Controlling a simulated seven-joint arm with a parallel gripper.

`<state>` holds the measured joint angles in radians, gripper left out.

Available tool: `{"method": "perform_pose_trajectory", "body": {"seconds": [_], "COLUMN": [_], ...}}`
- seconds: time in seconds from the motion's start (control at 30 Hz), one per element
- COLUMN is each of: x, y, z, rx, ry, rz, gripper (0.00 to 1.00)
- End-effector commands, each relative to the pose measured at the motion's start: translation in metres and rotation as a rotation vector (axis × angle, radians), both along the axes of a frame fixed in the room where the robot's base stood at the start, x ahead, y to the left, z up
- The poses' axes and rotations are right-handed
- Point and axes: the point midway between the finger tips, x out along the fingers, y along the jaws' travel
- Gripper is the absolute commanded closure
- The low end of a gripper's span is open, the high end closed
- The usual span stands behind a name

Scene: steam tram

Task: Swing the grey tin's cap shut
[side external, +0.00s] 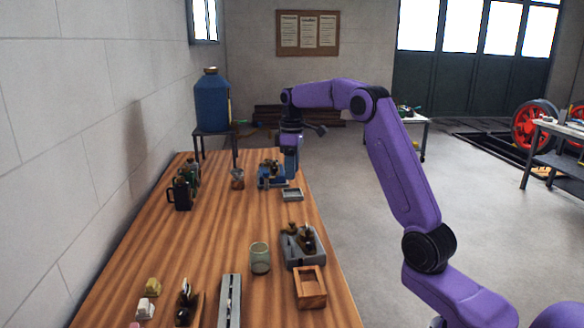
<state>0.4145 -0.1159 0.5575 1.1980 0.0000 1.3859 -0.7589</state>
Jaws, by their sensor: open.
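My gripper (291,174) points down over the far right part of the wooden table, and its jaws are open. Its fingers are small and partly lost against the things behind. A small shallow grey rectangular container (292,194) lies just in front of the gripper, near the table's right edge. It may be the grey tin, but no cap can be made out on it. A larger grey tray (291,261) nearer the camera holds dark and brass items. I cannot tell whether the gripper touches anything.
A blue holder (265,181) with dark items stands beside the gripper. A jar (237,178), a greenish glass (260,258), a wooden box (310,288) and a long grey rail (229,300) also stand on the table (190,245). Dark cans (181,193) are at left. The table's middle is mostly clear.

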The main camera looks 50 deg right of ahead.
Motion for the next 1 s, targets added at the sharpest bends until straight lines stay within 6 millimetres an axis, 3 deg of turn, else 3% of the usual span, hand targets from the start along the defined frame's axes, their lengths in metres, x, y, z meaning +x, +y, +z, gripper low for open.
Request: {"method": "perform_pose_trajectory", "body": {"seconds": [0.2,0.33,0.8,1.0], "x": [0.0001,0.0001,0.0000,-0.0001], "y": [0.0000,0.0002,0.0002,0.0000], "z": [-0.0003,-0.0003,0.0001,0.0002], "rx": [0.000,0.000,0.000,0.000], "ry": [0.000,0.000,0.000,0.000], "rz": [-0.012,-0.117,-1.021,-1.227], "gripper": [0.53,0.53,0.53,0.53]}}
